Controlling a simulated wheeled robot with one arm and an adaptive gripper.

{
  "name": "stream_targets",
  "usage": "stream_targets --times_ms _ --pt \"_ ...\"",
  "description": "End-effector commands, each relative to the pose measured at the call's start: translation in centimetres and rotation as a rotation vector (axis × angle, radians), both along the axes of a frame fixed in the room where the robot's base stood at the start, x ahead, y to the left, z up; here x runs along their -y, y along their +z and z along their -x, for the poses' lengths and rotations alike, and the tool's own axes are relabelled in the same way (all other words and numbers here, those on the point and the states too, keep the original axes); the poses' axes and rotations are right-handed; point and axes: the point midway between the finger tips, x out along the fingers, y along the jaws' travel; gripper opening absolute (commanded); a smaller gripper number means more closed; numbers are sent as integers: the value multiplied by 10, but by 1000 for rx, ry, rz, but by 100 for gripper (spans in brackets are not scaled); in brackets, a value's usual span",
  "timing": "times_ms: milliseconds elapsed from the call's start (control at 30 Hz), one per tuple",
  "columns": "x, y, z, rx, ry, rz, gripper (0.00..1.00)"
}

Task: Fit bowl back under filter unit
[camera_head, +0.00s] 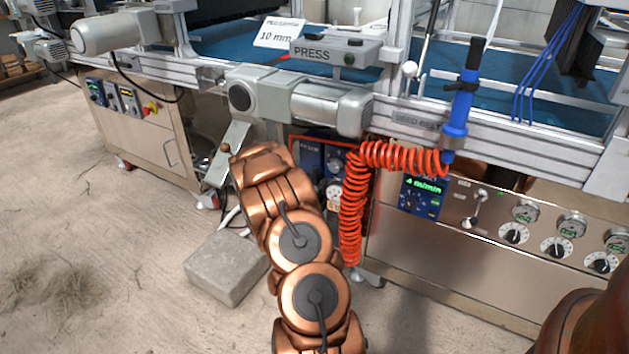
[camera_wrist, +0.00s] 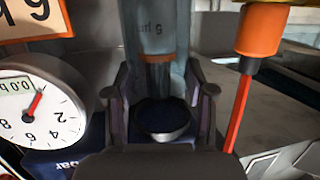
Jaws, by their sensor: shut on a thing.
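In the wrist view my gripper (camera_wrist: 158,82) has a finger on each side of a smoky, see-through bowl (camera_wrist: 138,50) and is shut on it. Part of a printed label shows on the bowl. An orange ring and a darker inner part show through its wall. A round dark blue face with a pale rim lies at its near end, between the fingers. I cannot tell whether the bowl touches the filter unit, and I cannot make out the unit clearly. In the head view my copper arm hides the gripper and bowl.
In the wrist view a round pressure gauge (camera_wrist: 40,108) sits close on the left, and an orange cylinder (camera_wrist: 262,30) with a red rod is on the right. In the head view an orange coiled hose (camera_head: 352,205) hangs right of my arm. A grey block (camera_head: 227,266) lies on the floor.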

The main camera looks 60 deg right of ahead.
Motion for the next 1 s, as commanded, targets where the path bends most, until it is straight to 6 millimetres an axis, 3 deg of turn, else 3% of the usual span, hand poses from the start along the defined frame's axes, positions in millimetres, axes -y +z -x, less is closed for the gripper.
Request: stream_targets --times_ms 1000 --pt "0 -7 0 -1 0 0 18"
